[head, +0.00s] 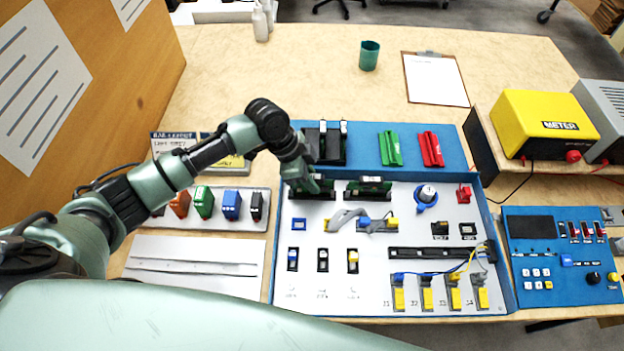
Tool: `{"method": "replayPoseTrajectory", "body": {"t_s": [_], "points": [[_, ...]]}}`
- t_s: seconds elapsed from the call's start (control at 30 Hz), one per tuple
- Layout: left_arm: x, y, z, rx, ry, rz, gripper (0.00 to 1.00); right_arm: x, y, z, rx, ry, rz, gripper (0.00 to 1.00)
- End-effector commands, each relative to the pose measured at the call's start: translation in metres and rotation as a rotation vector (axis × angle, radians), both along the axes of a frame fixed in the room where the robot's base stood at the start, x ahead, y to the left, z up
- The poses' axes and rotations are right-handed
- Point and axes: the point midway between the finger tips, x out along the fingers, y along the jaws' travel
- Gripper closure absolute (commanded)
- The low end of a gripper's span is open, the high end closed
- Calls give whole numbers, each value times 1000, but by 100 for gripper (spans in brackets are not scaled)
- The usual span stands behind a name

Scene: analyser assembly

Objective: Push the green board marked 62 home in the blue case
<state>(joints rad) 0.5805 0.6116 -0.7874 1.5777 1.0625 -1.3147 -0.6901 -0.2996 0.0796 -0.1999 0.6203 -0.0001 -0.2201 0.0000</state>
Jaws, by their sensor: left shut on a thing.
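The blue case (367,162) lies open on the table with a white panel inside. Two green boards stand upright in dark slots near its back edge, a left board (325,184) and a right board (374,185). No number on either is legible. My left gripper (307,184) comes down from behind at the left board and is shut on it. The gripper hides part of that board, and how deep it sits cannot be told. My right gripper is not in view.
A grey lever (346,218) lies on the panel in front of the boards. A tray of coloured modules (231,204) is left of the case. A yellow meter (545,122) and a blue control box (556,274) stand right. The table behind is mostly clear around a green cup (369,56).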

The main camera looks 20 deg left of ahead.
Motion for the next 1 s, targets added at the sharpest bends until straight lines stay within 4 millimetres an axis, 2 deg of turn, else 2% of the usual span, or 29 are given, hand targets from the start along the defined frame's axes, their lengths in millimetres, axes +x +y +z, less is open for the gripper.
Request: {"method": "replayPoseTrajectory", "body": {"t_s": [0.47, 0.5, 0.6, 0.83, 0.9, 1.0], "points": [[0, 0, -6, 0, 0, 0, 100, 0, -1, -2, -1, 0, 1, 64], [0, 0, -6, 0, 0, 0, 81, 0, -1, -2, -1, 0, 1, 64], [0, 0, -6, 0, 0, 0, 59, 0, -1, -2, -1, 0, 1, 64], [0, 0, -6, 0, 0, 0, 59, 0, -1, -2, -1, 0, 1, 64], [0, 0, -6, 0, 0, 0, 44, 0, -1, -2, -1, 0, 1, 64], [0, 0, -6, 0, 0, 0, 44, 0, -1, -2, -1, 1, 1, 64]]}}
